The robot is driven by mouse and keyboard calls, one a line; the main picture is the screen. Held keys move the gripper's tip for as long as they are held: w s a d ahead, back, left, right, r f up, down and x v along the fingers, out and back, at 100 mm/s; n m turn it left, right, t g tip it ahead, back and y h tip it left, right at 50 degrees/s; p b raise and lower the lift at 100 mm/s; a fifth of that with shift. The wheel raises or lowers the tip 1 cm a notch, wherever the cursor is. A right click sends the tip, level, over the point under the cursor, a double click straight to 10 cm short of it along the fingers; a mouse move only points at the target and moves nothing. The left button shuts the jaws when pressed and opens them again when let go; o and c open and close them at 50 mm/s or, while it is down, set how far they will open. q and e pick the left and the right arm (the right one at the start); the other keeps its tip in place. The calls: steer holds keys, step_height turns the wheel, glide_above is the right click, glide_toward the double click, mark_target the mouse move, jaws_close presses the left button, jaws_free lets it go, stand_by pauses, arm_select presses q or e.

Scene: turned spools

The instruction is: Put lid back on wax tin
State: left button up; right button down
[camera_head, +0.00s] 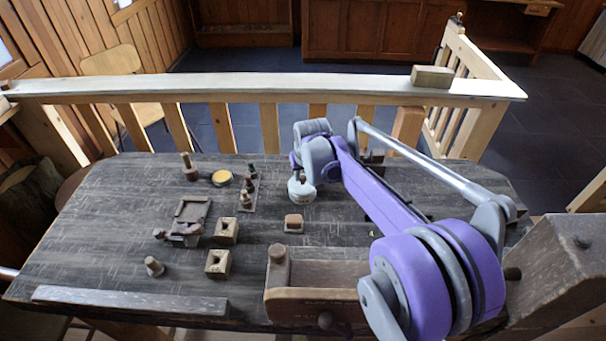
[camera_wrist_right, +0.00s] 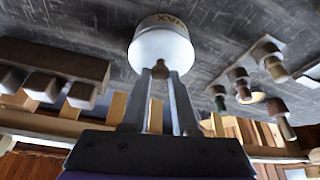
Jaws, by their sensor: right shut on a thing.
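My right gripper (camera_head: 300,176) reaches over the back middle of the table. In the right wrist view my right gripper (camera_wrist_right: 160,72) is shut on a small brown knob (camera_wrist_right: 157,72). The knob is on a rounded white piece lettered WAX, which I take for the lid (camera_wrist_right: 162,45); it also shows in the head view (camera_head: 301,191). I cannot tell whether it touches the table. A shallow round tin with a yellow filling, seemingly the wax tin (camera_head: 222,178), sits uncovered to its left. My left gripper is not in view.
Small dark bottles or spools (camera_head: 245,200) stand between the tin and the lid. A dark spool (camera_head: 188,168) stands left of the tin. Wooden blocks (camera_head: 226,231), a small brown block (camera_head: 293,223) and a wooden box (camera_head: 318,292) lie nearer. A railing (camera_head: 250,87) runs behind the table.

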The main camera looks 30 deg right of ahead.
stand_by(0.3)
steer(key=shift+c, duration=0.6)
jaws_free()
steer(key=shift+r, duration=0.15)
steer(key=shift+r+p, duration=2.15)
steer(key=shift+r, duration=1.25)
jaws_close()
steer(key=shift+f, duration=0.2)
